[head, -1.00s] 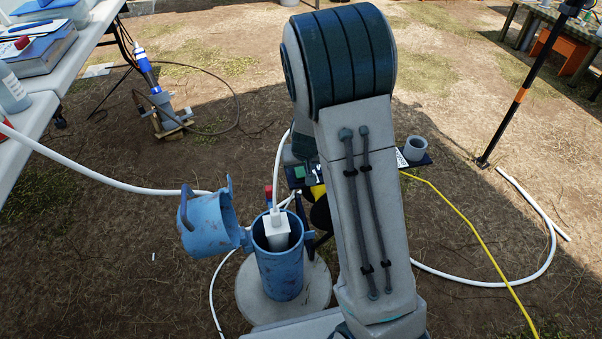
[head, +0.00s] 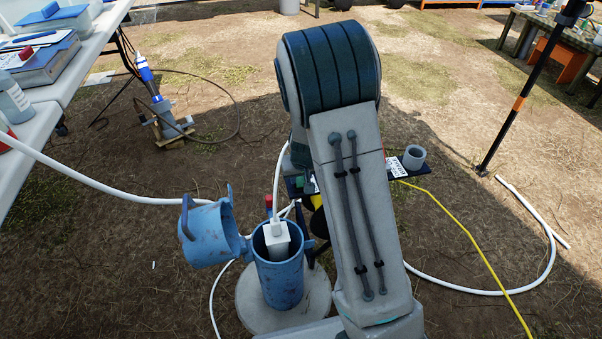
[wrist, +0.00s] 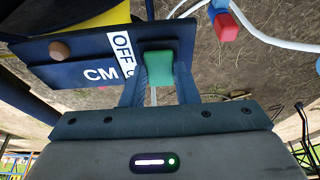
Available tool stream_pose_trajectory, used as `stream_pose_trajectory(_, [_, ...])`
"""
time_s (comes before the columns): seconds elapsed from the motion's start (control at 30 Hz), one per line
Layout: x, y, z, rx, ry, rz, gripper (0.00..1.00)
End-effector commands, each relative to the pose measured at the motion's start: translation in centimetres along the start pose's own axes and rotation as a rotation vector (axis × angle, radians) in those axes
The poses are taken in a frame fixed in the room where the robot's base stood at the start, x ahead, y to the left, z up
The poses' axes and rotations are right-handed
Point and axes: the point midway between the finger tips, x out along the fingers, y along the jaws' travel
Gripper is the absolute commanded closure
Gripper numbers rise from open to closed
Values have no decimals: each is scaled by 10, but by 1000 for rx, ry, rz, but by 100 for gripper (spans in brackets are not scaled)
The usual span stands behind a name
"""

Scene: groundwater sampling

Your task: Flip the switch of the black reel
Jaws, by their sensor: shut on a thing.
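The black reel's dark panel (wrist: 60,72) fills the upper left of the wrist view, with the letters "CM" and a white "OFF" label (wrist: 122,50). A green switch (wrist: 160,62) stands at the panel's right part. My gripper (wrist: 158,85) is shut on this green switch, one dark finger on each side. The switch's base is partly hidden. In the head view my arm covers most of the reel; part of its dark body (head: 317,222) shows left of the arm, and my fingertips are hard to make out.
A blue open canister (head: 279,280) with a hinged lid (head: 208,235) stands on a round base left of my arm. White hose and a yellow cable (head: 462,232) lie on the ground. A table (head: 40,125) borders the left.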

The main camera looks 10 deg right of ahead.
Motion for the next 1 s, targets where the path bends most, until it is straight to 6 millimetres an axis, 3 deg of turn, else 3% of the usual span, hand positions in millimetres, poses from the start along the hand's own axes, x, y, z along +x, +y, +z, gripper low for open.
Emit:
stream_pose_trajectory(0.1, [-6, 0, -5, -2, -42, 0, 96])
stream_pose_trajectory(1.0, [1, -1, -12, -1, -352, 0, 95])
